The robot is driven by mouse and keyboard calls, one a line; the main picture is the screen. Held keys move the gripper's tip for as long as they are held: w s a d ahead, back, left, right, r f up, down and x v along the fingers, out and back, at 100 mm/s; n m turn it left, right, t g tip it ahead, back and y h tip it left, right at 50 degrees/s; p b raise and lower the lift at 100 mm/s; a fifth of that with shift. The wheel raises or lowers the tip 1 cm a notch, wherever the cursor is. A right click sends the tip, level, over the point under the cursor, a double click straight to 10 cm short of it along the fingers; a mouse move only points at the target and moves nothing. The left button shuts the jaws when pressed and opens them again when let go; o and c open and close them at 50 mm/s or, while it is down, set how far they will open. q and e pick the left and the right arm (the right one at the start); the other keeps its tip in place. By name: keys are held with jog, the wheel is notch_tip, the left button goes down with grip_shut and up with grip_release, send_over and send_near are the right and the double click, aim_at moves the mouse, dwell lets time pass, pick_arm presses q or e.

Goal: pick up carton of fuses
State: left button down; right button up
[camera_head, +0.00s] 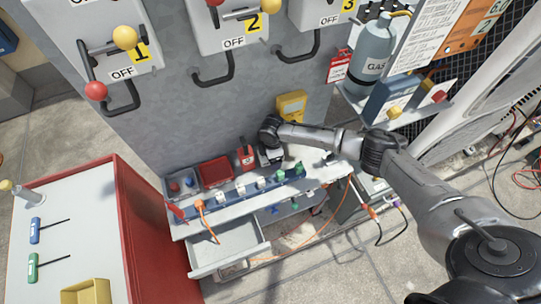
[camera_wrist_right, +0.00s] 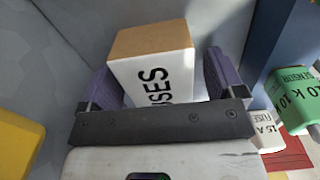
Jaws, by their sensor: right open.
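The carton of fuses (camera_wrist_right: 150,72) is a white box with a brown top and black lettering, of which "USES" shows. In the right wrist view it stands between the two purple fingers of my right gripper (camera_wrist_right: 160,82). The jaws are open, with one finger on each side of the carton; I cannot tell whether either touches it. In the head view my right gripper (camera_head: 270,156) is at the back of the shelf against the grey wall, and it mostly hides the carton. My left gripper is not in view.
A yellow device (camera_head: 291,105) is on the wall just behind my right arm. A red box (camera_head: 246,157) and a red bin (camera_head: 215,172) stand left of the gripper. Fuse and sensor blocks (camera_wrist_right: 292,100) are close on the right. An open drawer (camera_head: 228,248) juts out below.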

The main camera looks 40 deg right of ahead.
jog(key=shift+c, duration=0.4)
jog(key=c, duration=0.9)
jog(key=shift+c, duration=0.2)
